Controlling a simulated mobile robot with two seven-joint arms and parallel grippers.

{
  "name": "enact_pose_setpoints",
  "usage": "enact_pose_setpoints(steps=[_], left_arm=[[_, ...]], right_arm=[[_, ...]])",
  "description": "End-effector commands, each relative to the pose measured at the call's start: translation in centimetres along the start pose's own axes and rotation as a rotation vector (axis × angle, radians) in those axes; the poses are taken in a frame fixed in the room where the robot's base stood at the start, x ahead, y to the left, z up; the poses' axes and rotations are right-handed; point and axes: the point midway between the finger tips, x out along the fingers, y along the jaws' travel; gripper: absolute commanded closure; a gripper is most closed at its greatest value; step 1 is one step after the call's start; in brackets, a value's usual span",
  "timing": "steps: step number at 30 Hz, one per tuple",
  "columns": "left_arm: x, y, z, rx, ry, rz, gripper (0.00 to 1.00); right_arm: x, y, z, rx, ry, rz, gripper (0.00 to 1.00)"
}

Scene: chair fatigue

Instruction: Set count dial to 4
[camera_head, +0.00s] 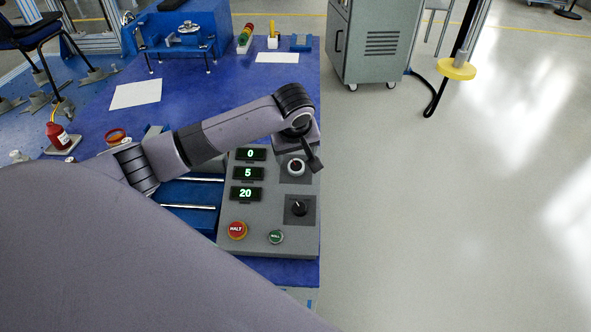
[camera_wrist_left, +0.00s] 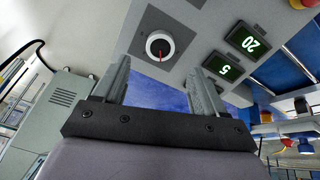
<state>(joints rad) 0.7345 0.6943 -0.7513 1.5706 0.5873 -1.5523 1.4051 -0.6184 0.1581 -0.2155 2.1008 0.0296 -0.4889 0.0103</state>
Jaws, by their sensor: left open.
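The grey control panel (camera_head: 262,215) has three lit displays reading 0 (camera_head: 250,154), 5 (camera_head: 247,173) and 20 (camera_head: 245,194). A white round dial (camera_head: 296,167) sits on a dark plate at its right, above a black knob (camera_head: 299,208). No dial name is readable. My left gripper (camera_head: 309,162) is over the panel's upper right, by the white dial. In the wrist view the open left gripper (camera_wrist_left: 160,70) is empty, and the white dial (camera_wrist_left: 160,45) with a red mark is beyond the fingertips, apparently apart from them. My right gripper is out of view.
A red HALT button (camera_head: 237,230) and a green button (camera_head: 276,237) are at the panel's near end. White sheets and a blue fixture (camera_head: 185,38) are farther back on the blue table (camera_head: 215,95). The floor right of the table is clear nearby.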

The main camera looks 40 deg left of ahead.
Motion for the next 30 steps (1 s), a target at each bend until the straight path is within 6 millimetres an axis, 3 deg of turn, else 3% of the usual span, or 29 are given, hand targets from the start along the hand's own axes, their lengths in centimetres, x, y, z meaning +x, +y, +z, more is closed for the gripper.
enact_pose_setpoints(steps=[7,15,26,30], left_arm=[[3.3,-0.2,-0.1,-0.010,0.002,-0.008,0.29],[6.5,-0.1,-0.1,-0.007,0.002,-0.006,0.29],[6.9,-0.1,-0.1,-0.006,0.002,-0.003,0.29],[6.9,-0.1,-0.1,-0.006,0.002,-0.004,0.74]], right_arm=[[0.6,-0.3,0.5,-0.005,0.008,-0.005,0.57],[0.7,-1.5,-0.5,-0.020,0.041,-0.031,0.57],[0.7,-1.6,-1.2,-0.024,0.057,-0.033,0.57],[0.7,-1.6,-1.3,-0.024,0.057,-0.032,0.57]])
